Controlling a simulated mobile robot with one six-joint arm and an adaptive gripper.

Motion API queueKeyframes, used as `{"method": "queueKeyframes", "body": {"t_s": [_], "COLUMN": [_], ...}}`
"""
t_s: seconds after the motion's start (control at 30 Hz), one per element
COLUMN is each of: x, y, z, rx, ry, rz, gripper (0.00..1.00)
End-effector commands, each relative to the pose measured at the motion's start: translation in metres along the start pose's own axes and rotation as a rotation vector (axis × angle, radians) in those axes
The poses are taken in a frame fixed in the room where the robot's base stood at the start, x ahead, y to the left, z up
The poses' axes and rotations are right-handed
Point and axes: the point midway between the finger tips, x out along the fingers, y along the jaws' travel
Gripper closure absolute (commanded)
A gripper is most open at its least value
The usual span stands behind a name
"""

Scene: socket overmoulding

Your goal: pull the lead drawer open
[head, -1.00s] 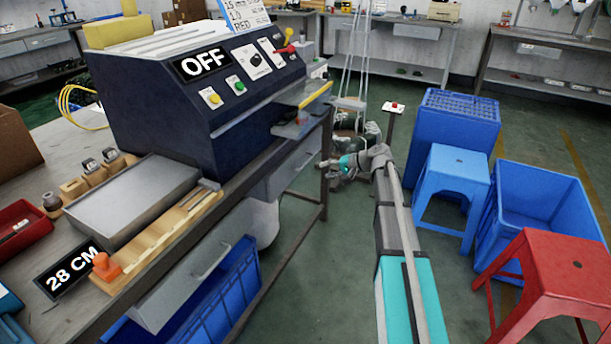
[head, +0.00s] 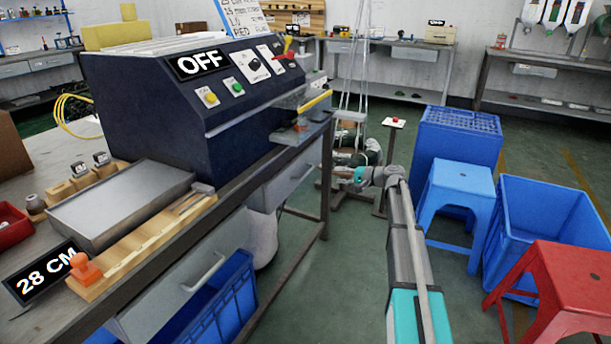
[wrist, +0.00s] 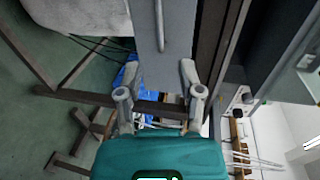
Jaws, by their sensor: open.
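Two grey drawers show under the workbench in the head view: a near one (head: 172,296) with a bar handle (head: 204,272), and a far one (head: 287,184) below the machine. I cannot tell which is the lead drawer. In the wrist view a grey drawer front (wrist: 174,40) with an upright-looking bar handle (wrist: 160,26) lies ahead, beyond and between my fingertips. My gripper (wrist: 158,68) is open and empty, apart from the handle. In the head view my gripper (head: 343,173) is small, just right of the bench's far end.
A blue crate (head: 222,306) stands under the bench. A blue stool (head: 458,190), blue crates (head: 545,235) and a red stool (head: 560,280) stand right of my arm. The floor (head: 320,290) between bench and arm is clear. A dark machine (head: 190,100) stands on top.

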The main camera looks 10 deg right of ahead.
Motion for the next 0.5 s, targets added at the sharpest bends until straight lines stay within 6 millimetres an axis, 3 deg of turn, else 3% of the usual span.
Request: {"method": "queueKeyframes", "body": {"t_s": [0.27,0.5], "x": [0.011,0.039], "y": [0.001,0.002], "z": [0.0,0.0], "rx": [0.0,-0.001], "ry": [-0.001,-0.002], "rz": [0.001,0.001], "gripper": [0.52,0.52]}}
